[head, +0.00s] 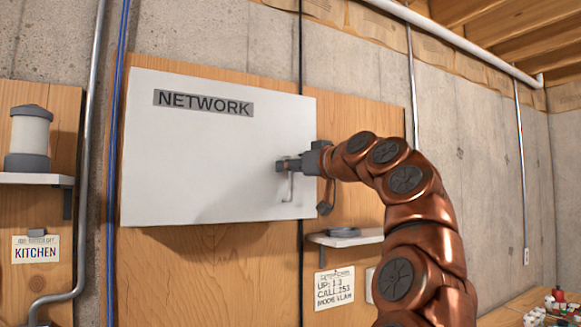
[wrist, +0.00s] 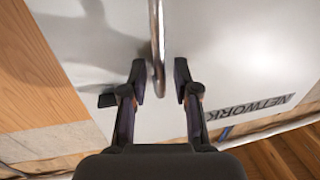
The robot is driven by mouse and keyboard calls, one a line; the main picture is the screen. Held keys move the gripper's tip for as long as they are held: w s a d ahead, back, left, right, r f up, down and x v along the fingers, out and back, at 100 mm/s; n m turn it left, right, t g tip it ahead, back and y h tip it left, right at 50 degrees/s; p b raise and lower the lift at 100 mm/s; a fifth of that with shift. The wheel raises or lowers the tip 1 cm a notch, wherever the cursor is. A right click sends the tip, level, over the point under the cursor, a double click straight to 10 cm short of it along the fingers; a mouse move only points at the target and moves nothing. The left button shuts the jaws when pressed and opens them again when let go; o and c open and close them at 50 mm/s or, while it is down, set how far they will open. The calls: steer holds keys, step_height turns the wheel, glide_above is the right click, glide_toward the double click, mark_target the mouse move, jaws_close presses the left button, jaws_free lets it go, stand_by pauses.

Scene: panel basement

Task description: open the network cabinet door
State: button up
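The network cabinet (head: 215,150) is a white box on a wood panel, marked NETWORK, and its door looks shut. Its slim metal handle (head: 291,187) is near the right edge of the door. My gripper (head: 282,165) is at the handle's upper part and hides some of it. In the wrist view the gripper (wrist: 159,80) is open, with a gap between its fingertips. The handle bar (wrist: 158,45) reaches into this gap, closer to the left finger. The NETWORK label (wrist: 252,107) shows at the right.
A shelf with a jar (head: 29,135) stands at the left above a KITCHEN sign (head: 35,249). A small shelf (head: 345,238) and a paper note (head: 334,288) are below right of the cabinet. Pipes run along the concrete wall. Small items (head: 556,303) lie at the lower right.

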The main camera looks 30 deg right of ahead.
jaws_close()
stand_by(0.5)
